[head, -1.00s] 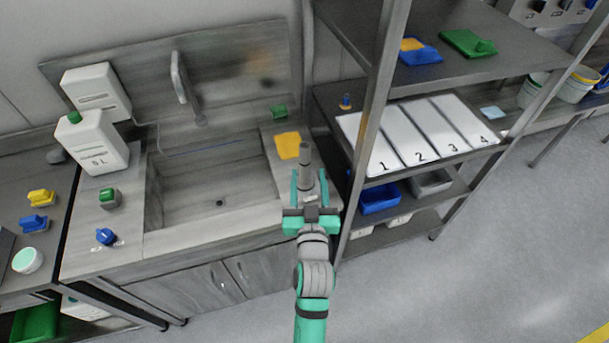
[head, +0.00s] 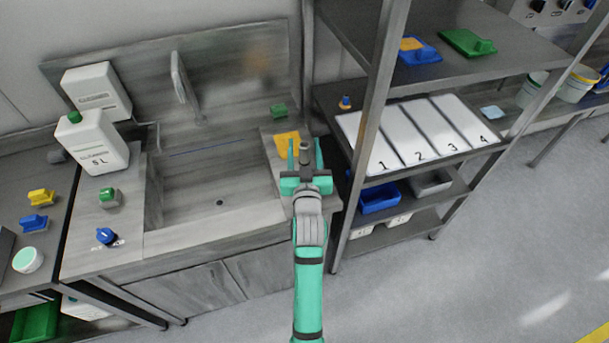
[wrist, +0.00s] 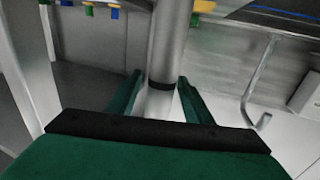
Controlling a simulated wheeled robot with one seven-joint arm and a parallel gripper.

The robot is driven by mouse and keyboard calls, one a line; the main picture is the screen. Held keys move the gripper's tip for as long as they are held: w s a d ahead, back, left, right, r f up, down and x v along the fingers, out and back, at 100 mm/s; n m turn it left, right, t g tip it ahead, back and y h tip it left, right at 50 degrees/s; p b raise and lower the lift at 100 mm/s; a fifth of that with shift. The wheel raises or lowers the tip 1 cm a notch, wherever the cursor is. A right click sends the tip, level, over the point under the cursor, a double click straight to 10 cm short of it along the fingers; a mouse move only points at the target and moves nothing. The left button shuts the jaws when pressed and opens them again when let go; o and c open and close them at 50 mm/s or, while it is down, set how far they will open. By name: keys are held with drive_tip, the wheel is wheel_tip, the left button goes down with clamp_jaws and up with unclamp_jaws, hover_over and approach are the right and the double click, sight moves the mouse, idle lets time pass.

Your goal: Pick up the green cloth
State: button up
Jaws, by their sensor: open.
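My gripper (head: 304,150) is open over the sink's right ledge, in front of a yellow-orange cloth (head: 287,142). In the wrist view, its green fingers (wrist: 162,92) stand on either side of a grey cylinder (wrist: 173,45); contact cannot be told.
The sink basin (head: 215,175) is left of my gripper. A shelf rack post (head: 366,130) stands close on the right, beside numbered white panels (head: 420,140). Floor is open at lower right.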

drive_tip(key=shift+w, duration=0.55)
clamp_jaws()
drive_tip(key=shift+w, duration=0.15)
idle(0.7)
